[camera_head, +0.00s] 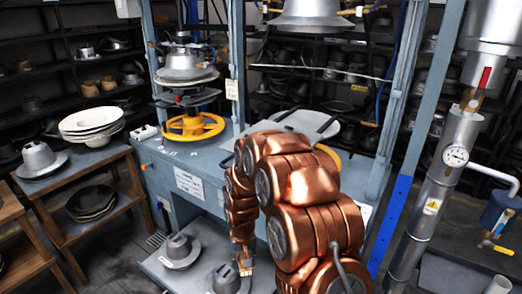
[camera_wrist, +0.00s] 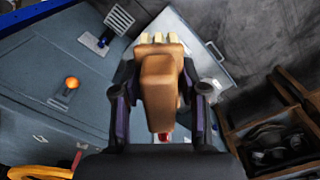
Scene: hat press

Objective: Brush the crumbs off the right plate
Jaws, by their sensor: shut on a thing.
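My gripper (camera_wrist: 160,105) is shut on a brush with a brown wooden handle (camera_wrist: 160,80). The brush's pale bristles (camera_wrist: 158,38) show at the far end, away from my palm. In the head view my gripper (camera_head: 243,260) hangs low in front of the press, over its lower shelf, and the brush is only a small brown patch there. A pale round plate (camera_head: 296,119) on the right of the press bench is partly hidden behind my arm. The left side has a round plate (camera_head: 190,77) under a metal hat mould. I cannot make out crumbs on either.
The blue-grey press bench (camera_head: 170,160) carries a yellow handwheel (camera_head: 193,127). Metal moulds (camera_head: 180,251) stand on its lower shelf. A wooden rack (camera_head: 95,165) with stacked white dishes (camera_head: 92,122) is at the left. A steel pipe with a gauge (camera_head: 455,157) stands at the right.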

